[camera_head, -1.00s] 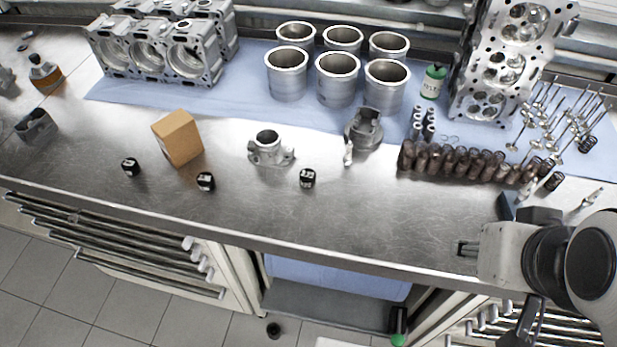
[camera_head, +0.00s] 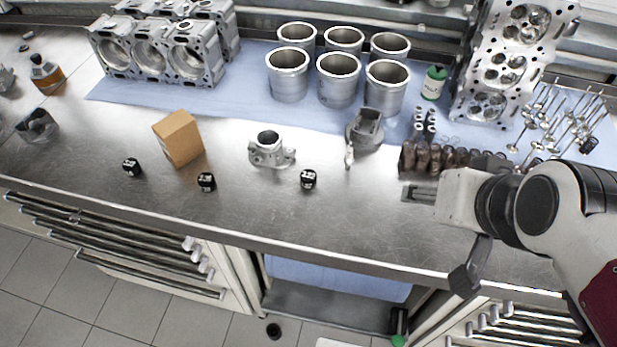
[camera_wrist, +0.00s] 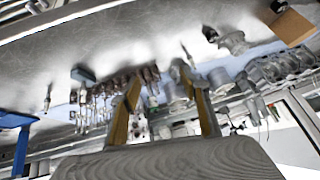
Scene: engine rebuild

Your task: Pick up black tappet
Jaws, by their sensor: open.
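Three small black cylinders with white marks, which look like the black tappets, stand apart on the steel bench: a left one (camera_head: 131,168), a middle one (camera_head: 206,182) and a right one (camera_head: 308,179). Two dark pieces that look like tappets show in the wrist view, one near the grey housing (camera_wrist: 210,33) and one by the box (camera_wrist: 278,6). My gripper (camera_head: 406,193) is over the bench, well right of the right tappet, fingers pointing left. In the wrist view its two fingers (camera_wrist: 158,82) are spread with nothing held between them.
A cardboard box (camera_head: 178,138) stands behind the left and middle tappets. A grey flanged housing (camera_head: 270,150) stands behind the right one. Brown springs (camera_head: 422,158) lie behind my gripper. The bench front between gripper and right tappet is clear. Cylinder liners (camera_head: 338,78) stand farther back.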

